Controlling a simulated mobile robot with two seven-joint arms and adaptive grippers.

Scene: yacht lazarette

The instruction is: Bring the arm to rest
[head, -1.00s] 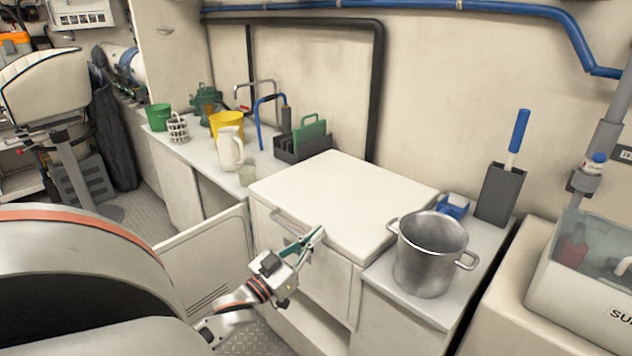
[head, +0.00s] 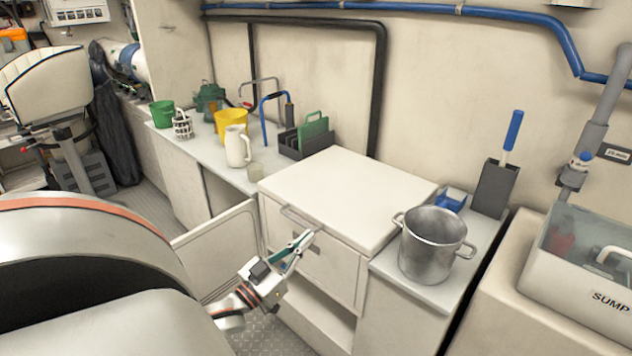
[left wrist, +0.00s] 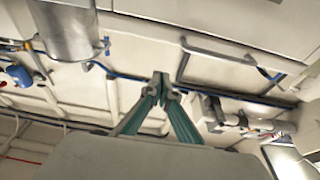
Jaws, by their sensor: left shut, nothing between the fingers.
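My left gripper (head: 304,239) is in front of the white cabinet (head: 318,257), near its upper front edge and bar handle (head: 299,217). Its green-lined fingers are together with nothing between them. In the left wrist view the fingertips (left wrist: 161,78) meet, and the handle (left wrist: 215,50) shows apart from them, up and to the right. The left arm reaches in from the lower part of the head view. My right gripper is not in view.
A steel pot (head: 432,245) stands on the counter right of the cabinet. A low door (head: 215,250) hangs open on the left. A yellow bucket (head: 229,120), a white jug (head: 237,147) and a green bin (head: 162,113) stand on the left counter. The cabinet top is clear.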

